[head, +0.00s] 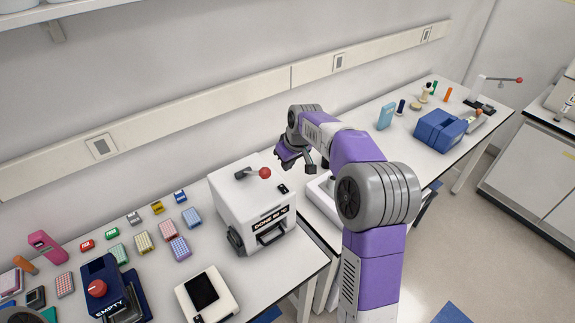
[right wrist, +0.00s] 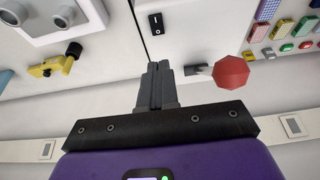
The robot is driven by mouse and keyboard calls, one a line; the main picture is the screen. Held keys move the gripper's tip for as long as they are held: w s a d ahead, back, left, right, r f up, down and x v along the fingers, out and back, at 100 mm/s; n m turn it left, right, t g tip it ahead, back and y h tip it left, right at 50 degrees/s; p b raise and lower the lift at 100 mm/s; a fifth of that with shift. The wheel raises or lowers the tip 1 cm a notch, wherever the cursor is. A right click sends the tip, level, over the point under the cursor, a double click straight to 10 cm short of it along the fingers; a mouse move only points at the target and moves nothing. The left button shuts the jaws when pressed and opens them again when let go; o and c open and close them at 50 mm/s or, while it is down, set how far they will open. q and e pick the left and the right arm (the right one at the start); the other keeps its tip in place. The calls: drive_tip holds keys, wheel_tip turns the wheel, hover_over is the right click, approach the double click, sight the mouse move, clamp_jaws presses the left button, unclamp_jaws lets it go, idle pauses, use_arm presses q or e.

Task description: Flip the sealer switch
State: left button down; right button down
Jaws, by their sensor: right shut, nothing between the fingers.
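The white sealer box (head: 238,208) stands on the bench with a dark display reading "DONE" and a temperature. Its small black switch (head: 283,188) is on the top near the right edge; in the right wrist view the black rocker switch (right wrist: 155,23) lies ahead of the fingertips. A lever with a red knob (head: 265,173) is also on top, and the knob (right wrist: 231,72) shows right of the fingers. My right gripper (head: 308,164) is above and beyond the box's right side; its fingers (right wrist: 158,68) are shut and empty, apart from the switch. My left gripper is out of view.
A white device (head: 322,192) stands just right of the sealer, partly hidden by my right arm. A blue holder with a red knob (head: 96,289), a white scale-like device (head: 207,296) and several coloured racks (head: 143,243) occupy the left bench. A blue box (head: 440,131) stands on the far bench.

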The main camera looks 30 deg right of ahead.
drive_tip(key=p, duration=0.1)
approach(281, 186)
drive_tip(key=x, duration=0.5)
drive_tip(key=shift+w+f, duration=0.1)
drive_tip(key=shift+w, duration=0.05)
drive_tip(key=shift+f, duration=0.65)
